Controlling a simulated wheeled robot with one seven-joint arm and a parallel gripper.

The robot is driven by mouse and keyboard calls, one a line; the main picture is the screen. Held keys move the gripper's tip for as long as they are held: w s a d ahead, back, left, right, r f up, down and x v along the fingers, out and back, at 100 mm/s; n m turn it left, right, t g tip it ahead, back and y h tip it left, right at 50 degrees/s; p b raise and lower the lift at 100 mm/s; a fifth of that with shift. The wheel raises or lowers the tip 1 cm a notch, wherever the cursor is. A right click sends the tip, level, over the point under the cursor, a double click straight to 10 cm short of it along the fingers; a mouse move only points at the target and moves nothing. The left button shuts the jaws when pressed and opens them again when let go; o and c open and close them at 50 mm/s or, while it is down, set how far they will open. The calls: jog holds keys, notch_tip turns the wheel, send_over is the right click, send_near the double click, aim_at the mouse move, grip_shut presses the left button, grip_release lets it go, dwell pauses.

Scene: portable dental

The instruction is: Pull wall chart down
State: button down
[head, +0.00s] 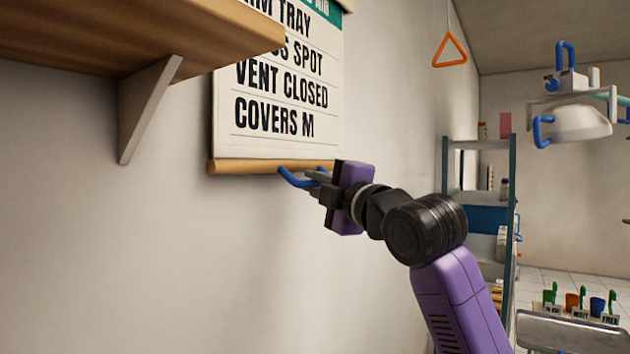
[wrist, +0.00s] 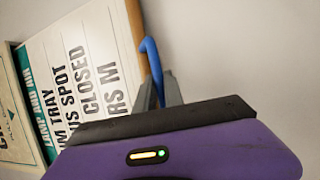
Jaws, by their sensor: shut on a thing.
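The wall chart (head: 280,95) hangs on the left wall with printed lines of black text and a wooden bar (head: 240,166) along its bottom edge. A blue pull handle (head: 293,180) hangs from the bar. My gripper (head: 314,181) is at the bar's right part, shut on the blue handle. In the wrist view the chart (wrist: 70,90) appears turned on its side, with the blue handle (wrist: 152,62) running down between the grey fingers (wrist: 160,92). The part of the handle between the fingers is partly hidden.
A wooden shelf (head: 130,35) on a white bracket (head: 140,105) juts out left of the chart. An orange triangle (head: 450,50) hangs at upper right. A shelving unit (head: 478,145) and dental lamp (head: 580,122) stand to the right. The wall below the chart is clear.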

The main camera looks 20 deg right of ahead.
jog(key=c, duration=1.5)
grip_release()
jog(key=shift+o, duration=0.2)
jog(key=b+v, duration=0.1)
jog(key=v, duration=0.7)
jog(key=shift+w, duration=0.1)
